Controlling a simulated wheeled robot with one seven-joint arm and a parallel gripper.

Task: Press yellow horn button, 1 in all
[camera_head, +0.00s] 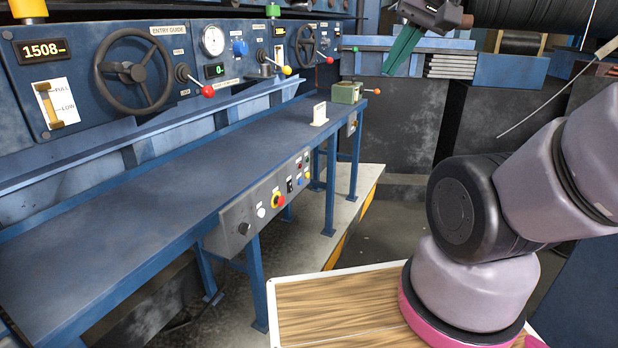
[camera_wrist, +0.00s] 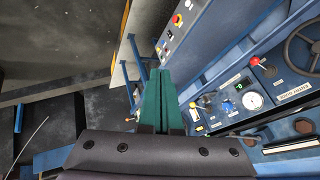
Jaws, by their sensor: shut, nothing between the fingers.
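My gripper (camera_head: 392,70) shows at the top right of centre in the head view, with green fingers pointing down. In the wrist view my gripper (camera_wrist: 159,72) has its green fingers side by side, shut and empty. A control panel (camera_head: 272,205) is on the bench's front side, with black, white and red buttons.
A long blue bench (camera_head: 150,220) runs across the left. A small green box (camera_head: 347,93) with an orange knob stands at its far end. Behind are handwheels (camera_head: 135,72) and levers, including a yellow ball lever (camera_head: 287,70).

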